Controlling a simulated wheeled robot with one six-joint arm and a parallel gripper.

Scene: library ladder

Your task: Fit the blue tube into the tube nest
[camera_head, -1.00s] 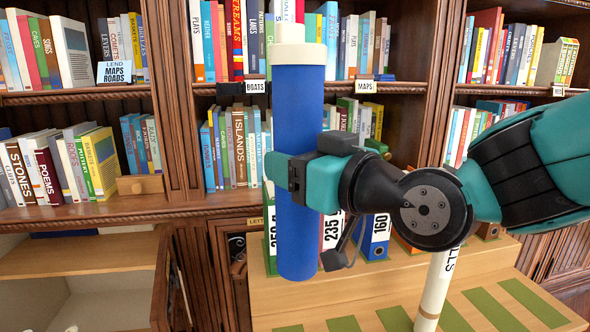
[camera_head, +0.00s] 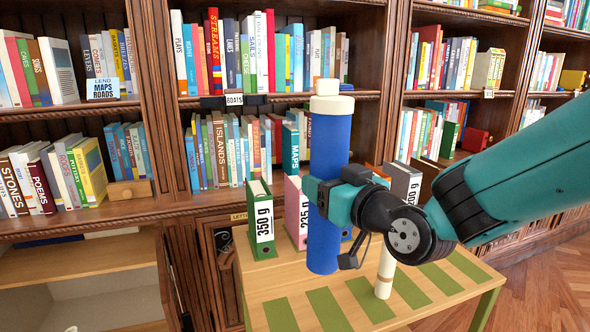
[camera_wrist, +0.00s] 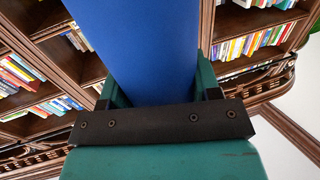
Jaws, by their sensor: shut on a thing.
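The blue tube (camera_head: 331,140) is upright, with a white cap at its top. My gripper (camera_head: 319,196) is shut around its middle. The tube appears in front of the wooden table with green stripes (camera_head: 360,325); I cannot tell how high its lower end is above the top. In the wrist view, the blue tube (camera_wrist: 140,45) stands between the fingers of my gripper (camera_wrist: 160,100). I cannot make out the tube nest in either view.
A white tube (camera_head: 385,268) stands upright on the table, just right of the blue tube. Bookshelves (camera_head: 160,210) fill the back. Open floor (camera_head: 535,250) lies at the right.

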